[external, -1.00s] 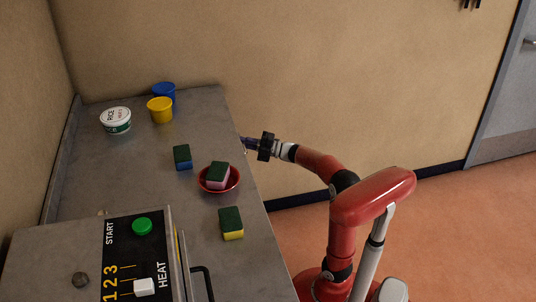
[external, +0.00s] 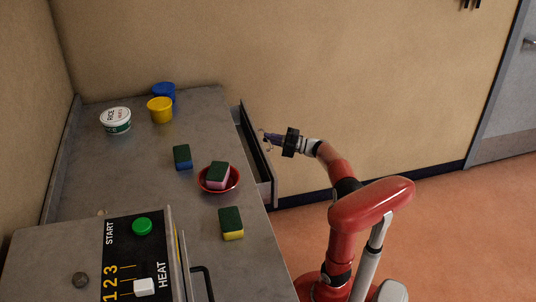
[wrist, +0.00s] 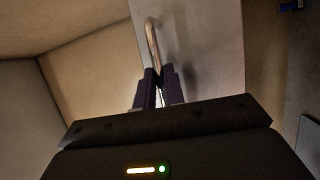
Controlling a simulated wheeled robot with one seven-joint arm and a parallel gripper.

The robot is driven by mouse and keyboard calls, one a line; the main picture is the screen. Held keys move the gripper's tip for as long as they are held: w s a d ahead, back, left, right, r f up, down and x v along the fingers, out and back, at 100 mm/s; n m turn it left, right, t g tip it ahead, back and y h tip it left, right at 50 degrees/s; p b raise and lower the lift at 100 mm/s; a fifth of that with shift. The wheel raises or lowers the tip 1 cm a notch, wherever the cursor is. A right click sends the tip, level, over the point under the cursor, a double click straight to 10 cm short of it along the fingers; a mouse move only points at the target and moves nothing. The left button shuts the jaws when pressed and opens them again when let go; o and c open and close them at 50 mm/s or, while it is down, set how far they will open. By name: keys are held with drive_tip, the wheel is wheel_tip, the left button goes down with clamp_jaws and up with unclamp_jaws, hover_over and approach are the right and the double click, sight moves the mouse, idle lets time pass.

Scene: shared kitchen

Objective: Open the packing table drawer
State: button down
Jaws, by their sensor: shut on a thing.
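The packing table (external: 130,163) has its drawer (external: 262,170) pulled partway out on its right side, with a dark gap between the drawer front and the table edge. My gripper (external: 266,137) is at the outer face of the drawer front. In the wrist view my gripper (wrist: 156,82) is shut on a curved metal handle (wrist: 152,40), which rises from between the purple fingers along the pale drawer front (wrist: 205,45). The part of the handle between the fingers is hidden.
On the table top are a rice tub (external: 116,121), a yellow cup (external: 160,110), a blue cup (external: 164,91), a red bowl (external: 218,184) holding a sponge, and two more sponges. A heater box (external: 130,250) stands at the front. The floor (external: 440,215) to the right is clear.

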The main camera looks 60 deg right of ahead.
drive_tip(key=s+d+b, duration=0.3)
drive_tip(key=s+d, duration=0.8)
drive_tip(key=shift+s+d, duration=0.1)
drive_tip(key=c, duration=1.5)
unclamp_jaws()
drive_tip(key=shift+s, duration=0.1)
drive_tip(key=v, duration=0.7)
drive_tip(key=shift+s+d+f, duration=0.1)
drive_tip(key=shift+s+d, duration=0.1)
drive_tip(key=shift+s, duration=0.05)
